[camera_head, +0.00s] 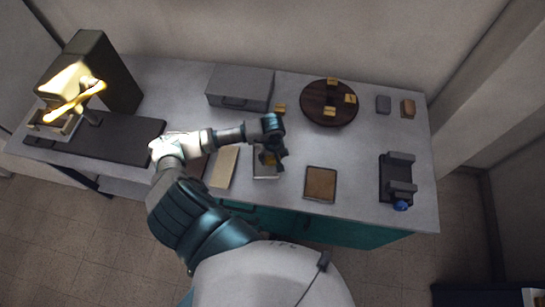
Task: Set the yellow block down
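Other yellow blocks sit on a round dark wooden board (316,112) at the back. One more small yellow block (280,108) lies on the counter between that board and a grey case. My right gripper is not in view.
A grey case (240,86) stands at the back. A lit machine (90,80) is at the left. A cream panel (224,167) and a brown square tray (321,184) flank the pale tray. A dark fixture (397,178) and two small blocks are at the right. Clear counter (355,150) lies between.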

